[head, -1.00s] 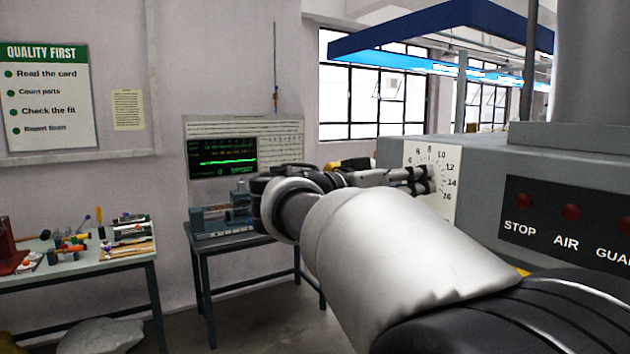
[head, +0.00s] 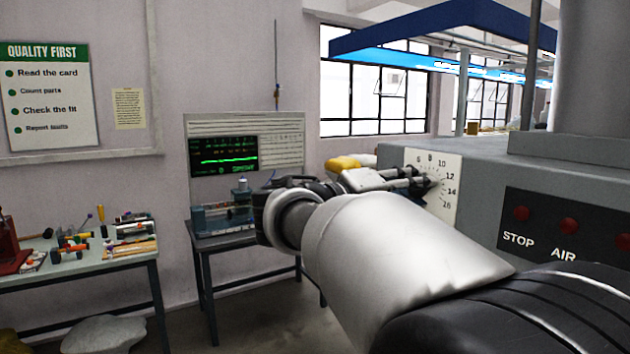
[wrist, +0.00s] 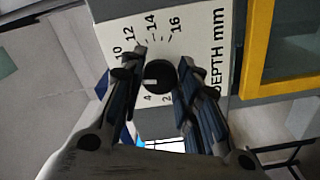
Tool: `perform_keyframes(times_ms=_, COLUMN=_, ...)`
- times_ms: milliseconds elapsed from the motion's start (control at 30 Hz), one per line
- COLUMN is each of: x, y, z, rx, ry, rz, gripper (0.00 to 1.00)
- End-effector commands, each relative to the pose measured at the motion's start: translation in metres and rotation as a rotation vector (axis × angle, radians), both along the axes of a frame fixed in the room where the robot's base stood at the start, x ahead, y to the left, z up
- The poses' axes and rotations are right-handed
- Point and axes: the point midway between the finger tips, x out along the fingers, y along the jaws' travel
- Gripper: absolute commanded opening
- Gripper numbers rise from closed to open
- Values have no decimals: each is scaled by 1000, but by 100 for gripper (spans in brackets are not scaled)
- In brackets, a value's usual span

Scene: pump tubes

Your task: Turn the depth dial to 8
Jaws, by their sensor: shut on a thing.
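The plate also shows in the wrist view (wrist: 195,55), marked "DEPTH mm". My gripper (head: 425,181) reaches it from the left and hides the knob in the head view. In the wrist view the black round knob (wrist: 160,74) sits between the two fingers of my gripper (wrist: 160,82), which is shut on it. A pale mark shows on the knob's left lower side. The left finger covers the numbers there, so the exact reading is unclear.
The grey machine (head: 480,160) carries a black panel (head: 570,228) with red buttons at right. A bench with a green-trace monitor (head: 225,155) stands behind my arm. A table with small parts (head: 85,250) is at far left. A yellow frame (wrist: 257,50) borders the wrist view's upper right.

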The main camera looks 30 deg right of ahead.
Motion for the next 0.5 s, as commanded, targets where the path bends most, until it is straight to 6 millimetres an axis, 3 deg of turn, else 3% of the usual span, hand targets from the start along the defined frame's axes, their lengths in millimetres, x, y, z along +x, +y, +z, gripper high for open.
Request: perform_keyframes(times_ms=500, x=0, y=0, z=0, rx=-12, ry=156, rz=-1, gripper=6)
